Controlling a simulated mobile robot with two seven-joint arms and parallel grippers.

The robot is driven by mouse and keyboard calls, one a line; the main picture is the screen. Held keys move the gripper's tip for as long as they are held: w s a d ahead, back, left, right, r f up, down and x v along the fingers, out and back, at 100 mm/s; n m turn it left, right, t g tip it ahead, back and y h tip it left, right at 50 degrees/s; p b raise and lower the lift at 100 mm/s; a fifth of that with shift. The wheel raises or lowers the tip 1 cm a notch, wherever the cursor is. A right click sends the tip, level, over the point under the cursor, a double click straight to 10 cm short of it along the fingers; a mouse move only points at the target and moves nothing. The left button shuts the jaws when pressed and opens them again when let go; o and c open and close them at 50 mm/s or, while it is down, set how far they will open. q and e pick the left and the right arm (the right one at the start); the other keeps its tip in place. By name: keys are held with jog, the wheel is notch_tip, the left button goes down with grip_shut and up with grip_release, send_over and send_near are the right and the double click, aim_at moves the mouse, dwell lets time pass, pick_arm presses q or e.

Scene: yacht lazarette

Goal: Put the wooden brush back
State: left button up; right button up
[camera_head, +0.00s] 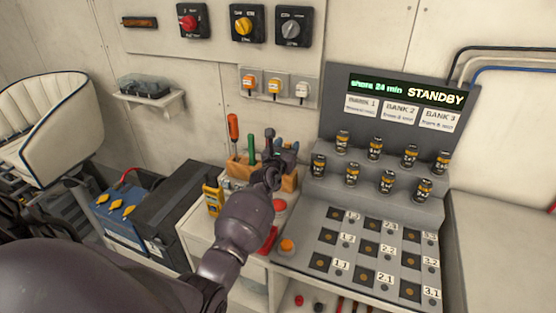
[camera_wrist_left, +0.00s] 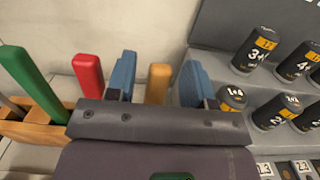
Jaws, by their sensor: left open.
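My left gripper (camera_head: 285,148) is over the right part of the wooden tool rack (camera_head: 289,182). In the left wrist view its two blue fingers (camera_wrist_left: 159,82) are apart. A tan upright handle (camera_wrist_left: 158,84) shows between them, farther back; it may be the wooden brush's handle, but I cannot tell, and its lower part is hidden by my gripper. I see no bristles. The rack also holds a green handle (camera_wrist_left: 30,82) and a red handle (camera_wrist_left: 88,75). My right gripper is out of view.
A grey console (camera_head: 365,225) with several black canisters (camera_head: 375,149) and numbered sockets stands right of the rack. A yellow meter (camera_head: 212,199) and a red button (camera_head: 279,204) are near the rack. A black box (camera_head: 185,225) and blue battery (camera_head: 125,215) are at left.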

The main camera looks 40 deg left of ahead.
pick_arm(q)
jog(key=v, duration=0.9)
jog(key=shift+s, duration=0.2)
jog(key=s+a+r+n+y, duration=0.1)
jog(key=s+r+n+y, duration=0.3)
jog(key=n, duration=0.4)
jog(key=s+a+r+n+y, duration=0.2)
jog(key=s+n+y, duration=0.2)
jog(key=s+n, duration=0.25)
jog(key=s+f+n+g, duration=0.4)
jog(key=s+n+g, duration=0.4)
jog(key=n, duration=0.5)
jog(key=s+d+f+n+g+h, duration=0.35)
jog(key=s+d+h, duration=0.25)
jog(key=s+d, duration=0.25)
jog(key=s+d+f+n+g+h, duration=0.25)
jog(key=s+d+f+h, duration=0.25)
jog(key=s+d, duration=0.3)
jog(key=w+f+m+t+h, duration=0.1)
jog(key=w+f+t, duration=0.6)
jog(key=f, duration=0.4)
jog(key=shift+a+f, duration=0.2)
jog(key=shift+a, duration=0.15)
